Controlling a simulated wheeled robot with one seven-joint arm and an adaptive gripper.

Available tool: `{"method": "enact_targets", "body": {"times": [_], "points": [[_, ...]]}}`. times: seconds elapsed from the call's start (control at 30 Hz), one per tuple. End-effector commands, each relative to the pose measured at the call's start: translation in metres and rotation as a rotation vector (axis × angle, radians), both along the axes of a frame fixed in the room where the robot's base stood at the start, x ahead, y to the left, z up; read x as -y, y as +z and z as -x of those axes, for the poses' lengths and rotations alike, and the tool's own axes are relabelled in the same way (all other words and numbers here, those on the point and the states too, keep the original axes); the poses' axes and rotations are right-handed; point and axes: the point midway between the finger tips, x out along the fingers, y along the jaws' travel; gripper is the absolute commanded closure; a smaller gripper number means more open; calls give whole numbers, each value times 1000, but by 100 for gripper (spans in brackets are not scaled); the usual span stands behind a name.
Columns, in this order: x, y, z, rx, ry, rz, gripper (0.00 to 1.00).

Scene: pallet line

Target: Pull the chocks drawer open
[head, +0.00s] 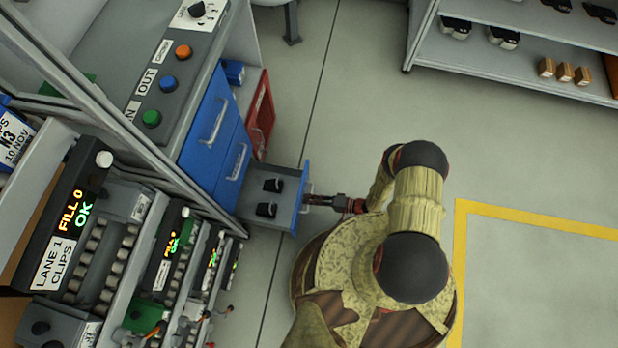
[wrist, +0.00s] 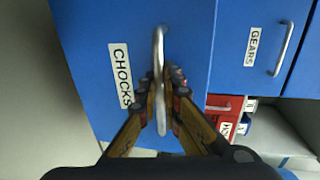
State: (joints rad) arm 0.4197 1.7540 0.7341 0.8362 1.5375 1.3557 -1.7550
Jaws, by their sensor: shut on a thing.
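The chocks drawer (head: 303,182) stands out from the blue cabinet in the head view, with two black chocks (head: 271,185) inside. In the wrist view its blue front (wrist: 95,45) carries a white CHOCKS label (wrist: 121,75) and a pale bar handle (wrist: 159,45). My gripper (head: 314,200) is at the drawer front. In the wrist view my gripper (wrist: 166,82) has its fingers on both sides of the handle, shut on it. The fingers hide part of the handle.
Two shut blue drawers (head: 208,120) are above. A red drawer (head: 260,112) stands partly open beside them. The GEARS drawer (wrist: 260,30) is at the right in the wrist view. Lane racks (head: 110,245) stand at the lower left. The floor right of my arm is clear.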

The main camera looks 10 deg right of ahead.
Motion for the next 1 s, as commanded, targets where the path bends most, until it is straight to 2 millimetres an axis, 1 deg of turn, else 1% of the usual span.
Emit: {"method": "enact_targets", "body": {"times": [0.2,0.23,0.37,0.67,0.77,0.87,1.0], "points": [[0,-1,0,0,-1,2,100],[0,-1,0,0,-1,2,92],[0,-1,0,0,-1,2,86],[1,0,0,0,-1,1,86],[5,1,0,0,-3,1,86],[15,3,3,1,-5,1,86],[33,7,10,0,-6,1,86]]}}
